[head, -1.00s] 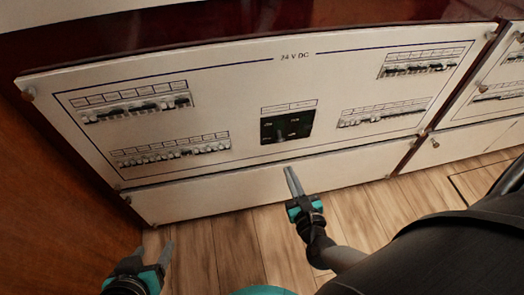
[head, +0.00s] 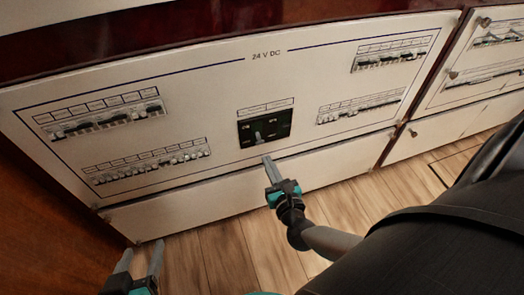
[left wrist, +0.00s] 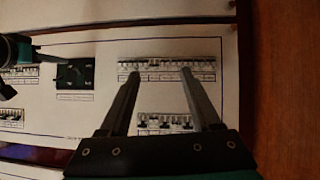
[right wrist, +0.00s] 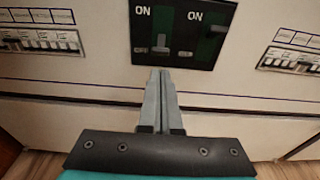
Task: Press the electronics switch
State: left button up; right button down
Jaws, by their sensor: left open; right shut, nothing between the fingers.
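The white 24 V DC panel (head: 215,95) carries several rows of breakers and a black switch block (head: 264,127) in its middle. In the right wrist view the block (right wrist: 180,12) shows "ON" labels and small levers. I cannot read which switch is labelled electronics. My right gripper (head: 267,160) is shut and empty, just below the block; in the right wrist view its fingertips (right wrist: 161,72) lie below the block's lower edge, and contact cannot be told. My left gripper (head: 141,255) is open and empty, low at the left; it also shows in the left wrist view (left wrist: 160,75).
Breaker rows sit at the upper left (head: 103,115), lower left (head: 148,165), upper right (head: 392,52) and lower right (head: 360,107). A second panel (head: 488,65) stands at the right. The wood floor (head: 225,255) in front is clear.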

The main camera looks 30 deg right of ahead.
aim_at(260, 143)
pick_arm(q)
jog(key=shift+w+d+r+t+h+b, duration=0.1)
jog(key=shift+d+r+t+h+b, duration=0.2)
jog(key=shift+d+t, duration=0.25)
jog(key=shift+w+d+r+t+h+b, duration=0.1)
jog(key=shift+d+r+t+h+b, duration=0.15)
jog(key=shift+d+t, duration=0.25)
jog(key=shift+d+r+t+h+b, duration=0.25)
jog(key=shift+d+t+h, duration=0.1)
jog(key=shift+d+t, duration=0.15)
pick_arm(e)
jog(key=shift+x, duration=2.85)
pick_arm(q)
jog(key=shift+a+f, duration=0.1)
pick_arm(e)
jog(key=shift+r, duration=0.1)
